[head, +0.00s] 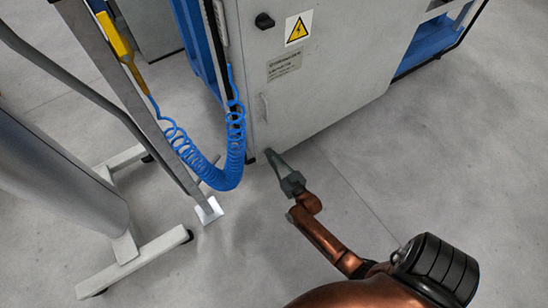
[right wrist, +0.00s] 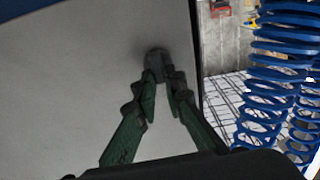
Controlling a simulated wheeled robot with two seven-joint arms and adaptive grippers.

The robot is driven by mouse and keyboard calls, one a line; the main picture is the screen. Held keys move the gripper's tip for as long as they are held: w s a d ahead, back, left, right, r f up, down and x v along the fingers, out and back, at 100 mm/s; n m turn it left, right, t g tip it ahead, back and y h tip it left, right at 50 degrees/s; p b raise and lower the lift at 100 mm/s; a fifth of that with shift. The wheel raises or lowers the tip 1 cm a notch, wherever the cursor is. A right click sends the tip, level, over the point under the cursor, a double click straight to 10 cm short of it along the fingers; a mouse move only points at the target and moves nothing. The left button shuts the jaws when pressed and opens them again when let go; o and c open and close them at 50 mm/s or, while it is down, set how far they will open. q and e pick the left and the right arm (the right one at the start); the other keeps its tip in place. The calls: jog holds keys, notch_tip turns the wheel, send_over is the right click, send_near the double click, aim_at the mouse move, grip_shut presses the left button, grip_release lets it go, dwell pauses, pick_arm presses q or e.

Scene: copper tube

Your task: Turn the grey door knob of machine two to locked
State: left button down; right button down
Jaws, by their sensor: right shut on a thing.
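A grey cabinet door (head: 330,85) of a machine stands at the top middle of the head view. My right gripper (head: 270,155) reaches to the low left part of this door. In the right wrist view my right gripper (right wrist: 160,82) has its two green fingers closed together on a dark grey round knob (right wrist: 156,56) on the light panel (right wrist: 75,85). The fingertips cover part of the knob, and its turn angle is hard to read. In the head view the gripper's tips hide the knob. My left gripper is not in view.
A blue coiled hose (head: 233,150) hangs just left of the door and the gripper. A stand with a pale foot (head: 150,262) is at the left. A black knob (head: 264,20) and a yellow warning sign (head: 298,28) are higher on the cabinet. Floor at the right is clear.

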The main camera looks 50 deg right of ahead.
jog(key=shift+n, duration=0.3)
jog(key=shift+a+n+p, duration=0.15)
jog(key=shift+n+p, duration=0.5)
jog(key=shift+n, duration=0.55)
pick_arm(q)
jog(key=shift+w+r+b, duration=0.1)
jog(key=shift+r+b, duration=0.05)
jog(key=shift+b, duration=0.6)
pick_arm(e)
jog(key=shift+w+a+f+n, duration=0.1)
jog(key=shift+f+n, duration=0.1)
jog(key=shift+n, duration=2.15)
jog(key=shift+s+a+f+n, duration=0.15)
jog(key=shift+f+n, duration=0.1)
jog(key=shift+n, duration=2.15)
jog(key=shift+w+a+f+n, duration=0.1)
jog(key=shift+w+f+n, duration=0.1)
jog(key=shift+n, duration=2.15)
jog(key=c, duration=2)
grip_release()
